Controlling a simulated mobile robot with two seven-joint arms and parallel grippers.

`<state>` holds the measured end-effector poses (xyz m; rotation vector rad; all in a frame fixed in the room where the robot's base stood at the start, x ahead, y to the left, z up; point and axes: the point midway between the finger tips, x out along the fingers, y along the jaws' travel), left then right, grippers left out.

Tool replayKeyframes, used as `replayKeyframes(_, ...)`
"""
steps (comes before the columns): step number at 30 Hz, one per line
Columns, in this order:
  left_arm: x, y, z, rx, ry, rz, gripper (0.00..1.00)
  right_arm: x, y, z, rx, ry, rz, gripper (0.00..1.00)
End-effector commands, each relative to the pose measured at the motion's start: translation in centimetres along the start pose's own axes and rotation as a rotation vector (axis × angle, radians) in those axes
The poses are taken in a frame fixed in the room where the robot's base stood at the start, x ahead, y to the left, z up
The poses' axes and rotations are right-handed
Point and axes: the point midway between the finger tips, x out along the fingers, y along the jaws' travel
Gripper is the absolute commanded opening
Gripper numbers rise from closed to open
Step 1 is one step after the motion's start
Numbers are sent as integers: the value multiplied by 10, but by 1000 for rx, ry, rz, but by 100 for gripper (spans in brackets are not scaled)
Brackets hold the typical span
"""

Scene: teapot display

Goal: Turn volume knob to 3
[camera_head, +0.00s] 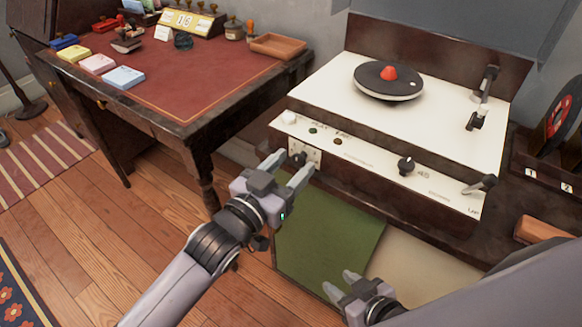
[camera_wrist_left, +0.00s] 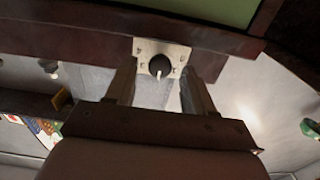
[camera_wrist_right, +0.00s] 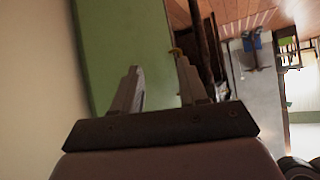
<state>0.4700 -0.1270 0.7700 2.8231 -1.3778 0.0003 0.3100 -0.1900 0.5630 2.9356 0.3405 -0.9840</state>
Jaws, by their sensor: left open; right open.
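A dark round knob (camera_head: 298,158) sits on a small pale plate with marks at the left of the record player's front panel. In the left wrist view the black knob (camera_wrist_left: 160,65) has a white pointer line toward the bottom of the picture. My left gripper (camera_head: 288,166) is open in front of the plate, its fingers on either side of the knob in view. I cannot tell whether they touch it. My right gripper (camera_head: 340,282) is open and empty, low in front of the green cabinet panel. The plate's markings are too small to read.
The record player (camera_head: 335,84) carries a black turntable (camera_head: 388,82) with a red centre. Another black knob (camera_head: 406,166) is near the middle of its panel, and a lever (camera_head: 479,185) is at the right. A red-topped desk (camera_head: 170,65) stands to the left.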

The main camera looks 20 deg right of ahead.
Motion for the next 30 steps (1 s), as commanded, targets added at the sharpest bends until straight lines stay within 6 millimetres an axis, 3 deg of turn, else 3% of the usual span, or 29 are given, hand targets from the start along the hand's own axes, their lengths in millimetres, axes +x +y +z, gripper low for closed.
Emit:
replayKeyframes(9, 3, 0, 0, 0, 0, 0, 53, 0, 0, 1, 0, 0, 0, 43)
replayKeyframes(10, 3, 0, 0, 0, 0, 0, 47, 0, 0, 1, 0, 0, 0, 43)
replayKeyframes(14, 3, 0, 0, 0, 0, 0, 4, 0, 0, 1, 0, 0, 0, 43)
replayKeyframes(15, 3, 0, 0, 0, 0, 0, 0, 0, 0, 1, 0, 0, 0, 43)
replayKeyframes(30, 3, 0, -2, 123, -3, 0, 0, -7, -1, -8, 0, -1, 0, 43)
